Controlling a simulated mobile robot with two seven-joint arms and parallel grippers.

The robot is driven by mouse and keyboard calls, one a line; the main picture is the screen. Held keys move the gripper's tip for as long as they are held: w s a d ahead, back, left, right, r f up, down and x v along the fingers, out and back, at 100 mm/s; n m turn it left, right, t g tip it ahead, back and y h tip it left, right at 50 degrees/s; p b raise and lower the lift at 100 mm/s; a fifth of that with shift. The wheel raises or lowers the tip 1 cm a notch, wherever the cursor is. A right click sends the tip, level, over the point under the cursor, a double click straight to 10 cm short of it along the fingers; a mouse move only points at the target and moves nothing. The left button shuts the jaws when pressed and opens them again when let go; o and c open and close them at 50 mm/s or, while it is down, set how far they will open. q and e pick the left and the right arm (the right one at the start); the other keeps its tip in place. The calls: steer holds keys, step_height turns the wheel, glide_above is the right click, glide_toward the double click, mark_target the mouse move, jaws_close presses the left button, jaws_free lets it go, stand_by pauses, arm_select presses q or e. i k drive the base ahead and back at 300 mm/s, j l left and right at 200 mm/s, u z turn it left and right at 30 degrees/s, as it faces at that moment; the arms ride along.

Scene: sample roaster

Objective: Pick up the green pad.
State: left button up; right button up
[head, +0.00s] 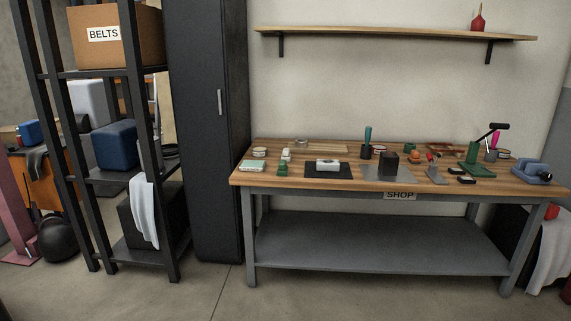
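A pale green, flat pad (252,165) lies near the front left corner of the wooden workbench top (310,183). It looks like a small stack or notepad; its details are too small to tell. A small dark green object (282,169) stands just to its right, and a round tin-like item (259,152) sits behind it. Neither of my grippers is in view.
The bench bears a black mat (341,170), a black block (388,163), a green press-like tool (472,160) and a blue vise-like tool (532,173). A dark cabinet (205,120) and shelving (75,140) stand left. The floor (220,300) in front is clear.

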mark_target(283, 170)
steer(key=i+l, duration=0.2)
steer(key=i, duration=1.2)
steer(key=i+l+z, duration=0.1)
steer(key=i, duration=1.35)
